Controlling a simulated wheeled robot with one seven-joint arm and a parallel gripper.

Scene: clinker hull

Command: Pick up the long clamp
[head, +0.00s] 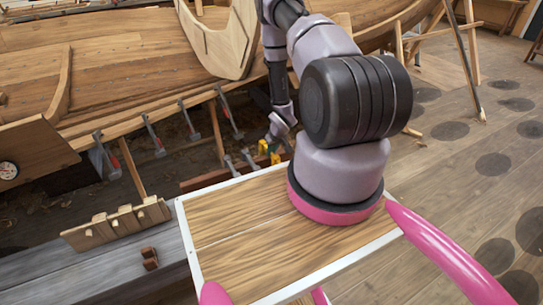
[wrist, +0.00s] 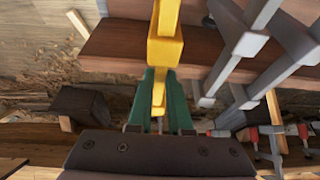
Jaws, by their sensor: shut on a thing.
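The long yellow clamp (wrist: 166,48) runs from the top edge of the wrist view down between my green fingers. My gripper (wrist: 162,105) is shut on it, with one finger on each side of its narrow lower part. In the head view, small yellow parts of the clamp (head: 263,147) show beside my gripper (head: 275,137), low by the hull's edge. The rest of the clamp is hidden or out of view, and I cannot tell whether it touches the wood beside it.
Several grey clamps (head: 188,118) hang along the hull's plank edge. Grey clamp bars (wrist: 250,45) stand close on the right in the wrist view, with red-handled parts (wrist: 290,131) below. A notched wooden rack (head: 117,222) lies at left. Open floor (head: 455,170) is at right.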

